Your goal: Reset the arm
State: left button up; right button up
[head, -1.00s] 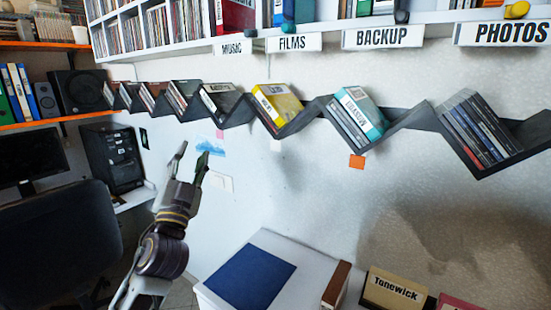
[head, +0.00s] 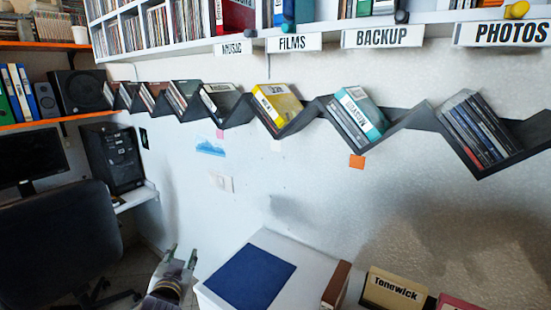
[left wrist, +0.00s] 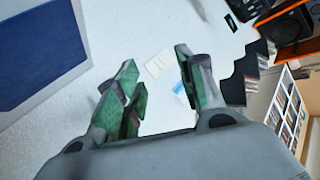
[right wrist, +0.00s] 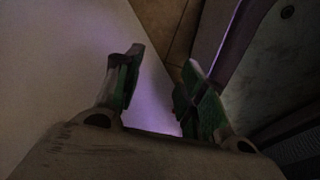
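My left gripper (head: 182,256) is low at the bottom of the head view, left of the white cabinet. In the left wrist view its two green-padded fingers (left wrist: 160,88) are apart with nothing between them, facing the white wall. My right gripper is outside the head view. In the right wrist view its fingers (right wrist: 158,85) are apart and empty, in a dim spot near a pale surface and a brown tiled floor.
A zigzag shelf (head: 402,122) with disc cases runs along the wall. A white cabinet (head: 325,262) with a blue panel (head: 250,278) stands at the bottom centre. A Tonewick box (head: 394,290) is right of it. A dark chair (head: 60,240) stands at the left.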

pick_arm(q)
jog(key=s+d+f+g+h, duration=0.2)
jog(key=s+f+g, duration=0.4)
jog(key=s+f, duration=0.55)
jog(key=s+d+f+g+h, duration=0.15)
jog(key=s+f+g, duration=0.35)
jog(key=s+f, duration=0.6)
notch_tip(320, 180, down, 30)
jog(key=s+a+f+g+p, duration=0.1)
jog(key=s+a, duration=0.1)
jog(key=s+a+f+p, duration=0.1)
jog(key=s+a+f, duration=0.3)
jog(key=s+f, duration=0.5)
jog(key=s+a+f+g+y, duration=0.1)
jog(key=s+a+f, duration=0.3)
jog(key=s+f, duration=0.5)
jog(key=s, duration=0.3)
jog(key=shift+a+p, duration=0.2)
jog(key=shift+p, duration=0.2)
pick_arm(e)
jog(key=s, duration=0.1)
jog(key=s+d, duration=0.1)
jog(key=s, duration=0.1)
jog(key=s+r, duration=0.1)
jog(key=shift+s+d+r, duration=0.1)
jog(key=shift+s+d, duration=0.05)
jog(key=shift+d, duration=0.1)
jog(key=shift+s, duration=0.1)
